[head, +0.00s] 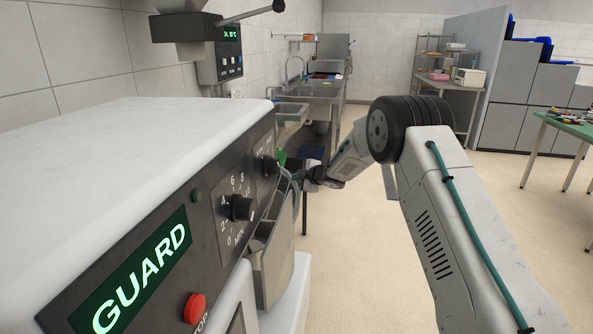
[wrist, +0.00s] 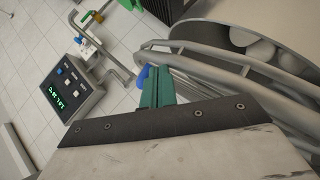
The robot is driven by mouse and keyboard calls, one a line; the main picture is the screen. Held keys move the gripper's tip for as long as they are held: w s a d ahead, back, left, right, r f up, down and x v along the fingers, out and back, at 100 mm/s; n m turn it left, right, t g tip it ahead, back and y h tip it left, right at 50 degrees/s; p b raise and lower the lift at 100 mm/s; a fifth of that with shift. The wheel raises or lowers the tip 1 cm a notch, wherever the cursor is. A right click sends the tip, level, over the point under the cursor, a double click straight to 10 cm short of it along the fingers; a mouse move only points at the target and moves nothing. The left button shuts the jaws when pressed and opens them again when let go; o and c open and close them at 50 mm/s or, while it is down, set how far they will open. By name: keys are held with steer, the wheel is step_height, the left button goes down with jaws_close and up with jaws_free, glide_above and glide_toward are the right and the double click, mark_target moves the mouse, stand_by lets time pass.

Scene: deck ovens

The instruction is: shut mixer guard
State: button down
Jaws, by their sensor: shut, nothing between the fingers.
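The mixer (head: 120,140) fills the left of the head view, with a lit green GUARD sign (head: 135,275) on its dark front panel. Its guard (wrist: 215,60) shows in the wrist view as curved grey metal bars beside the rim of the bowl (wrist: 300,15). In the head view, only a small curved part of the guard shows by the panel's far end. My gripper (head: 283,157) is at that far end, partly hidden. In the wrist view, its green fingers (wrist: 156,86) are shut and empty, close beside the guard bars. I cannot tell whether they touch.
A red stop button (head: 195,307) and a black dial (head: 238,208) sit on the mixer's panel. A wall control box with a lit display (head: 230,33) is behind. A steel sink bench (head: 318,88) stands farther back. The floor right of my arm is open.

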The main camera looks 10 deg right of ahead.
steer(key=shift+w+d+f, duration=0.1)
steer(key=shift+w+f, duration=0.05)
steer(key=shift+f, duration=0.75)
steer(key=shift+w+d+f, duration=0.1)
steer(key=shift+w+f, duration=0.1)
steer(key=shift+f, duration=0.7)
steer(key=shift+w+f, duration=0.15)
steer(key=shift+f, duration=0.75)
